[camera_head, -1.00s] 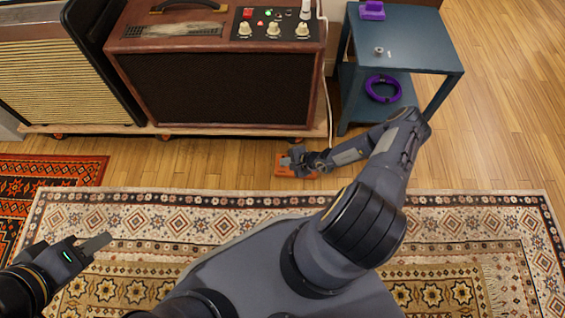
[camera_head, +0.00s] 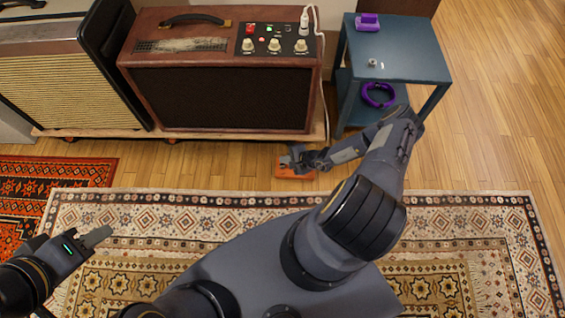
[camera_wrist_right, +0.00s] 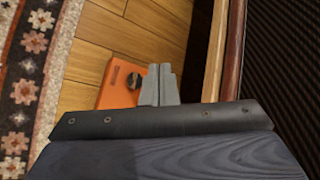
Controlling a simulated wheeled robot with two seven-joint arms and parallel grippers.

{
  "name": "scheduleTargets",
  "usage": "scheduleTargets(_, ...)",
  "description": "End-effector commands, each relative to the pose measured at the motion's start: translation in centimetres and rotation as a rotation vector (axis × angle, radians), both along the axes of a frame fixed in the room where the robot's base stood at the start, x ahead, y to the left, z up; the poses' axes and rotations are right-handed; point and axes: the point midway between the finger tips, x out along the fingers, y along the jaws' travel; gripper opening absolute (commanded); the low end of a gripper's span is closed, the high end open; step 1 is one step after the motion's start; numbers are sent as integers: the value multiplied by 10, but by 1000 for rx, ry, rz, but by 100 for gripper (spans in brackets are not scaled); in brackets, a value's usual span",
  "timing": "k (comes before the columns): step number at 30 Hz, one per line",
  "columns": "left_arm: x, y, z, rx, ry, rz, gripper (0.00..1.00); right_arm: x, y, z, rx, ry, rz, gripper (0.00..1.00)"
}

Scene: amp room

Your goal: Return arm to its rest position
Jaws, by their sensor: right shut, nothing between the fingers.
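My right arm reaches forward over the patterned rug, and its gripper (camera_head: 290,160) hangs above the wooden floor in front of the brown amplifier (camera_head: 225,95). In the right wrist view the right gripper's fingers (camera_wrist_right: 159,84) are together with nothing between them. An orange box with a dark knob (camera_wrist_right: 120,84) lies on the floor just beyond and beside the fingers; it also shows under the gripper in the head view (camera_head: 292,172). My left gripper (camera_head: 103,236) is low at the left above the rug, seen from the side, so its finger gap cannot be made out.
The amplifier stands on a low wooden platform (camera_head: 180,134) with casters. A blue side table (camera_head: 400,55) at the right holds a purple object (camera_head: 368,22) on top and a purple ring (camera_head: 378,95) on its lower shelf. A white cable (camera_head: 326,100) hangs between them. The right floor is open.

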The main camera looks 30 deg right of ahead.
Motion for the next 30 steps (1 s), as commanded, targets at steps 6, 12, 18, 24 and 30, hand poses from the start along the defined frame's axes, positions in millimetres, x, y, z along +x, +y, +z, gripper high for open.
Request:
scheduleTargets(6,0,0,1,0,0,0,36,0,0,1,0,0,0,0)
scheduleTargets(12,0,0,1,0,0,0,36,0,0,1,0,0,0,0)
scheduleTargets(18,0,0,1,0,0,0,36,3,-2,6,-6,-8,8,0)
scheduleTargets(24,0,0,2,0,0,0,36,39,-21,80,-82,-110,151,0)
scheduleTargets(30,0,0,1,0,0,0,36,74,-18,217,-198,-252,416,0)
